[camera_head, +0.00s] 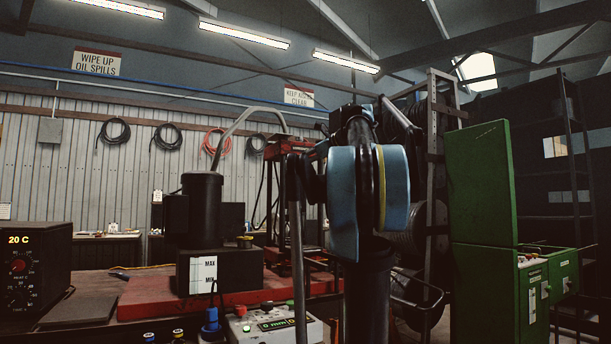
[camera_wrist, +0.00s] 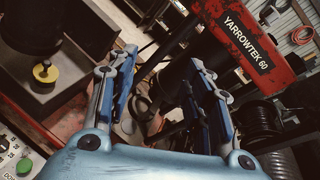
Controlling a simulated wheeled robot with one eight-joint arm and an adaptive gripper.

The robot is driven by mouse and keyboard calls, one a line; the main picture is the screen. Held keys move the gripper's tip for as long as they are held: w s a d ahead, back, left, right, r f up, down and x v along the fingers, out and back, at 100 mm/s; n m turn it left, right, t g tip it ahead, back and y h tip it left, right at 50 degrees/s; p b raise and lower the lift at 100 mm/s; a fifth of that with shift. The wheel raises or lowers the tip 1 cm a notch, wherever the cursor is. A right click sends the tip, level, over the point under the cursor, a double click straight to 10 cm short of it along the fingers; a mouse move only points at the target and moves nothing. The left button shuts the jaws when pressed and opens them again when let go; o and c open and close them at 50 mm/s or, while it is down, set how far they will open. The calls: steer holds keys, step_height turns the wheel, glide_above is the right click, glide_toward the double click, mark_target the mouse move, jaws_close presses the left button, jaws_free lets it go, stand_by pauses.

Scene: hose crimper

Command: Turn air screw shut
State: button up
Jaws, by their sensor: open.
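In the head view my arm hides the gripper's fingers.
A red press frame marked YARROWTEK 60 (camera_wrist: 240,45) stands close to the right finger. A black cylinder (camera_head: 203,215) with a grey hose rises from the block. A control box (camera_head: 275,328) with a green button stands in front. A green cabinet (camera_head: 482,185) is at right.

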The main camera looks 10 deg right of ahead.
step_height(320, 180, down, 5)
steer(key=s+a+n+g, duration=0.1)
steer(key=s+n, duration=0.1)
steer(key=s, duration=0.1)
steer(key=shift+a+g, duration=0.15)
steer(key=shift+g, duration=0.15)
steer(key=shift+w, duration=0.1)
